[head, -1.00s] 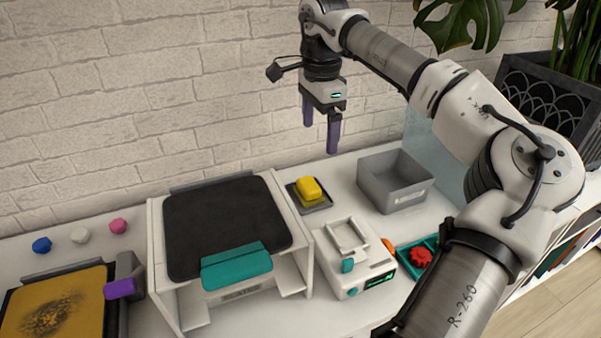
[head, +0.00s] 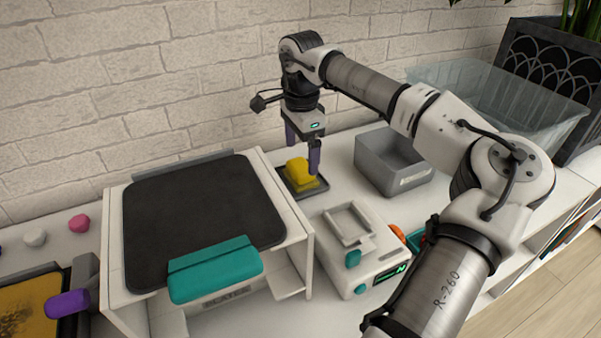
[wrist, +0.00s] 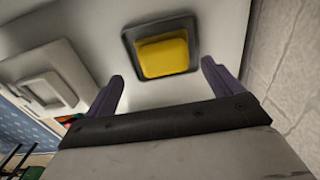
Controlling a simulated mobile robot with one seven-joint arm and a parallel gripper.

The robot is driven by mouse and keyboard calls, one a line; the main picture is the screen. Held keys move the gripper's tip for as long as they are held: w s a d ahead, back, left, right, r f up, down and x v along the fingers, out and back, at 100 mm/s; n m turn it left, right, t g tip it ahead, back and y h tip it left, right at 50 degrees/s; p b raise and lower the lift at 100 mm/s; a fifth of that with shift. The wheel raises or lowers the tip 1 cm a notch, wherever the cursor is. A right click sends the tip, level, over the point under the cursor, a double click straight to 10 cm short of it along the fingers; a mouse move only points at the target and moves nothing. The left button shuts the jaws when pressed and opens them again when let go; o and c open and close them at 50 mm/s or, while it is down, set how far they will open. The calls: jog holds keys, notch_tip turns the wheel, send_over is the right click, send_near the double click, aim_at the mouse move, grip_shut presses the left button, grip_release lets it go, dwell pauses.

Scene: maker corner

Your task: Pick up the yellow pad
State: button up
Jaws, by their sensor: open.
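The yellow pad (head: 301,173) sits on a small dark square tray (head: 287,185) on the white bench, between the black-topped press and the grey bin. My gripper (head: 302,160) points down at the pad, its purple fingers apart, one seen left of the pad and one at its right side. In the wrist view, the yellow pad (wrist: 164,56) lies inside the dark tray (wrist: 195,33), ahead of and between the open fingertips of my gripper (wrist: 165,75). Nothing is held. I cannot tell how far above the tray the fingertips are.
The press (head: 205,215) with a teal handle (head: 215,270) stands left of the tray. A white device (head: 355,255) is in front. A grey open bin (head: 392,165) is right, with a clear tub (head: 510,105) beyond. The brick wall (head: 130,90) is close behind.

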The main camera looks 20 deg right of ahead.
aim_at(301, 165)
jog(key=shift+w+f+p, duration=0.15)
jog(key=shift+f+p, duration=0.05)
jog(key=shift+f, duration=1.15)
jog(key=shift+w+f+p, duration=0.1)
jog(key=shift+f+p, duration=0.05)
jog(key=shift+f, duration=1.15)
jog(key=c, duration=0.8)
jog(key=shift+c, duration=0.2)
jog(key=shift+r, duration=0.1)
notch_tip(301, 165, up, 20)
